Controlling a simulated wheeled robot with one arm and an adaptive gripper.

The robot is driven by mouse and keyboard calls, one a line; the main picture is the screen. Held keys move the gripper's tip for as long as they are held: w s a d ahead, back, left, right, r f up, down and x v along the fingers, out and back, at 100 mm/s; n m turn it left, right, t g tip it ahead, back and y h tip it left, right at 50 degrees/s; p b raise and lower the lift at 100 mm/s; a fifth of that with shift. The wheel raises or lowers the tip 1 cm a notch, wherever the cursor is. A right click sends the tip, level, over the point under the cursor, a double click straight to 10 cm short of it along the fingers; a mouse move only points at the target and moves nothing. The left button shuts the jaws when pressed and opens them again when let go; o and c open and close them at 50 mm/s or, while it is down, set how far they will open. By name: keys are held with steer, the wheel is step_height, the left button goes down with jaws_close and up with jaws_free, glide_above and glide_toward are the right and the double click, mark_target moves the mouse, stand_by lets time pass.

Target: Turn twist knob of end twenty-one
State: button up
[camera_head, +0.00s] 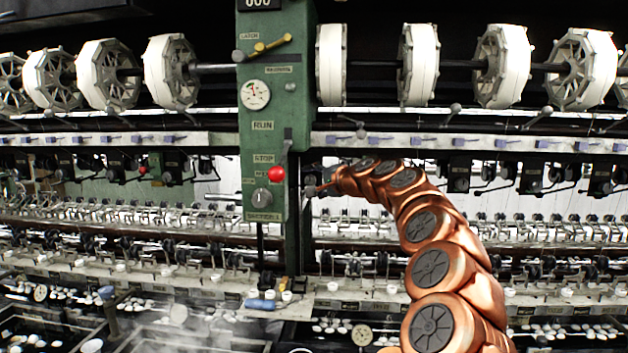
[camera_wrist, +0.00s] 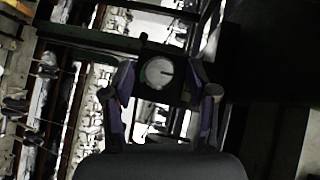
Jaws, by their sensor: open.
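In the wrist view, a round pale knob (camera_wrist: 159,73) with a dark pointer line sits on a dark block. My gripper (camera_wrist: 160,92) is open, with one finger to the left and one to the right of the knob in the picture. Contact between the fingers and the knob cannot be made out. In the head view, my gripper (camera_head: 318,188) is at the end of my copper arm, just right of the green column (camera_head: 262,110). The knob facing it is hidden or too small there. No number twenty-one is readable.
The green column carries a gauge (camera_head: 255,95), a red ball lever (camera_head: 277,174) and a grey selector knob (camera_head: 262,198). Black boxes (camera_head: 458,172) line the machine behind my arm. White reels (camera_head: 418,65) run above. Basins with white cocoons (camera_head: 75,300) lie below.

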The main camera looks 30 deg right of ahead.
steer(key=shift+c, duration=0.2)
jaws_close()
stand_by(0.3)
steer(key=shift+f+b, duration=0.15)
steer(key=shift+b, duration=0.2)
